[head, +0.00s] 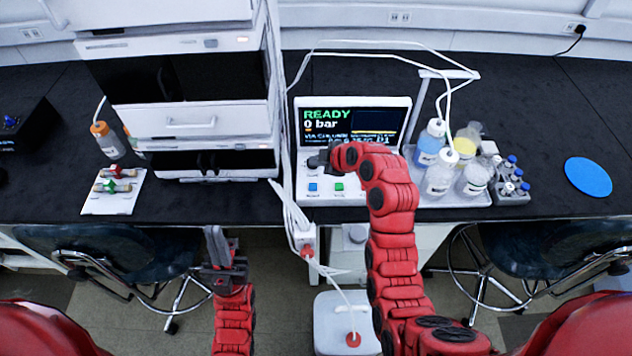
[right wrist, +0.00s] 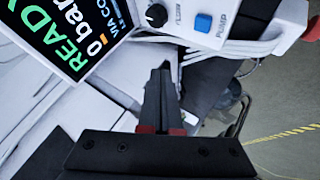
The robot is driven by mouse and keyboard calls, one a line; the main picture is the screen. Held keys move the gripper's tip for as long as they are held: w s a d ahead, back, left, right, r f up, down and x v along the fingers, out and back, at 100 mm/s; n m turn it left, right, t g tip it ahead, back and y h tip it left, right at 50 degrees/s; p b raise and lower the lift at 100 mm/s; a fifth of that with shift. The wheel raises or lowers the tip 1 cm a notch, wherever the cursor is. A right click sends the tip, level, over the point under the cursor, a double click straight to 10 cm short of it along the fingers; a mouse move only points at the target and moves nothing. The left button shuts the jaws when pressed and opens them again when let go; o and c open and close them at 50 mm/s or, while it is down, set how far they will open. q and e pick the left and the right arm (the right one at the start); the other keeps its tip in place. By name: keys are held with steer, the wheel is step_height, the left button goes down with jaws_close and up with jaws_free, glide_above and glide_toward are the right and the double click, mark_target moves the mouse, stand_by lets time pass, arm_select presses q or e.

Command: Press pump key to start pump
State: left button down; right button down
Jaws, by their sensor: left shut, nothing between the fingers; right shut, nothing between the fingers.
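The white control unit (head: 378,187) has a screen (head: 352,127) reading READY and 0 bar. On its front panel are a blue key (head: 313,187) and a green key (head: 339,186). In the right wrist view the blue key (right wrist: 203,22) has the label PUMP beside it, with a black knob (right wrist: 157,15) to its left. My right gripper (head: 318,160) is shut and empty over the panel, above the blue key in the head view. Its closed fingertips (right wrist: 163,68) are apart from the key in the wrist view. My left gripper (head: 219,238) is shut and empty in front of the bench edge.
A tray (head: 440,198) of solvent bottles stands right of the unit, with a vial rack (head: 511,184) beside it. The white instrument stack (head: 192,120) stands left. White tubes and cables hang near the unit's left side. A blue disc (head: 588,177) lies far right.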

steer(key=shift+f, duration=0.1)
steer(key=p, duration=0.1)
glide_above(316, 188)
step_height(316, 188, down, 5)
steer(key=shift+f, duration=0.1)
step_height(316, 188, down, 2)
steer(key=shift+f+b, duration=0.25)
steer(key=shift+b, duration=0.7)
steer(key=shift+w+f+b, duration=0.1)
steer(key=shift+f+b, duration=0.4)
steer(key=shift+b, duration=0.05)
steer(key=shift+r, duration=0.1)
stand_by(0.9)
steer(key=shift+f+b, duration=0.45)
steer(key=shift+b, duration=0.45)
